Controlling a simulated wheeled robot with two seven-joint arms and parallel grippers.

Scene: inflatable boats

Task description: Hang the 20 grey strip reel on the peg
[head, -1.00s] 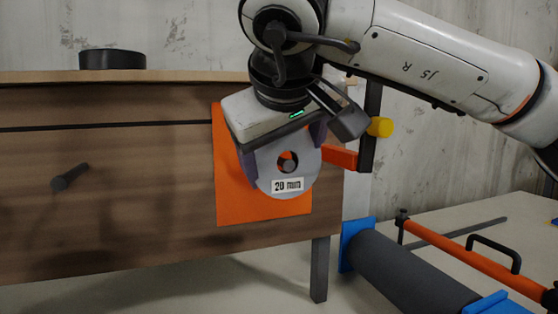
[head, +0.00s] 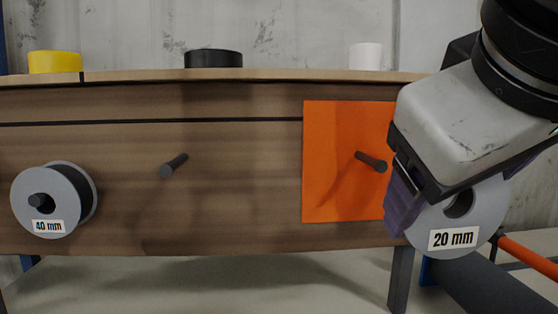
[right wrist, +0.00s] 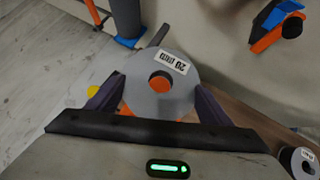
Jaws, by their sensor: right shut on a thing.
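The grey 20 mm reel (head: 484,222) is at the right of the head view, its labelled face toward me. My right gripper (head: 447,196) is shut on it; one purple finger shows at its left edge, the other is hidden. In the right wrist view the reel (right wrist: 186,88) sits between both fingers of the gripper (right wrist: 158,100). A dark peg (head: 371,162) sticks out from the orange panel (head: 330,190), left of the reel and apart from it. Another bare peg (head: 173,166) is on the plain wood. My left gripper is not in view.
A 40 mm reel (head: 62,203) hangs on a peg at the left of the wooden board (head: 230,210). Yellow (head: 55,62), black (head: 213,58) and white (head: 365,56) rolls stand on the top. A dark roller (head: 490,290) and an orange bar (head: 528,256) lie low right.

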